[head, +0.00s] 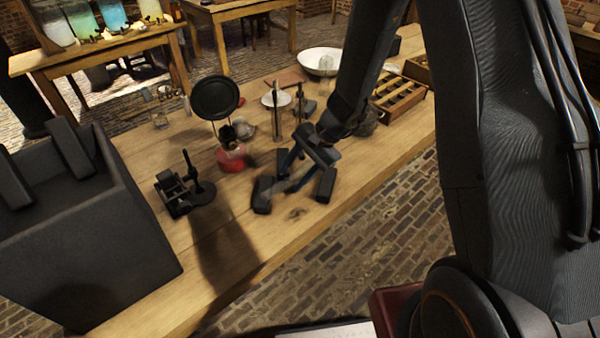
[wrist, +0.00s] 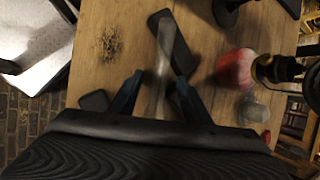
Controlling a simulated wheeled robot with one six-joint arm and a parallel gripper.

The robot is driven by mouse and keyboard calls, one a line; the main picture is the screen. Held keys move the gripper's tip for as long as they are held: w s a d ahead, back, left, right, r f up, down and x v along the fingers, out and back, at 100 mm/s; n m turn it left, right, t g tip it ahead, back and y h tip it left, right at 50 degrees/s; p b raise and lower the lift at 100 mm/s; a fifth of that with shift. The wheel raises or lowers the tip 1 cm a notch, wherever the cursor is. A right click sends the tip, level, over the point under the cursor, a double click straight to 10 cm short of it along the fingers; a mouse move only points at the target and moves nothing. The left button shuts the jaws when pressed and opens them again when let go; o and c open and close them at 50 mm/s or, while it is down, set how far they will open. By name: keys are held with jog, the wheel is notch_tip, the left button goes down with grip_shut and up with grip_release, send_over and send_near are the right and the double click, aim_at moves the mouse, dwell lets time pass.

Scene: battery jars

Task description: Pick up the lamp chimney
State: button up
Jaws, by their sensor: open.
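In the wrist view, a slim, pale, see-through tube, which looks like the lamp chimney (wrist: 163,55), runs lengthwise between the fingers of my gripper (wrist: 158,78). The fingers are open, one on each side of it, and its near end is hidden by my gripper body. I cannot tell whether the fingers touch it. In the head view my gripper (head: 288,178) is low over the table among dark blocks, and the tube cannot be made out clearly. A red lamp base (head: 232,158) stands to the left of my gripper.
Dark blocks (head: 262,195) lie close around my gripper on the wooden table (head: 215,235). A round black disc (head: 215,97) stands behind the red lamp. A black device (head: 182,190) is at left, and a compartmented wooden tray (head: 400,97) at the back right.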

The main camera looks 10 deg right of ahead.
jog(key=shift+a+f, duration=0.35)
jog(key=shift+f, duration=0.3)
grip_shut()
jog(key=shift+r, duration=0.15)
